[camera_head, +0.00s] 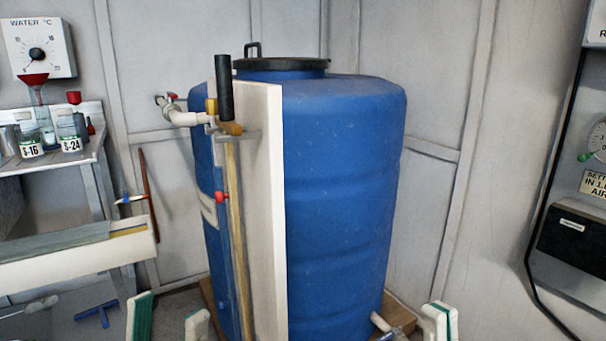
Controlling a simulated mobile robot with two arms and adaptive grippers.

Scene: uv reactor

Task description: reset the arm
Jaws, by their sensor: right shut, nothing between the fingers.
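My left gripper (168,318) shows at the bottom edge of the head view, left of the blue tank. My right gripper (438,320) shows at the bottom edge, right of the tank's base. Its white and green fingers are close together, shut and empty. The rest of both arms is below the picture.
A large blue tank (345,190) with a black lid stands in the middle, a white panel and pipe at its left. A bench (75,262) and shelf with labelled beakers (70,140) are at left. A black machine (575,240) is at right.

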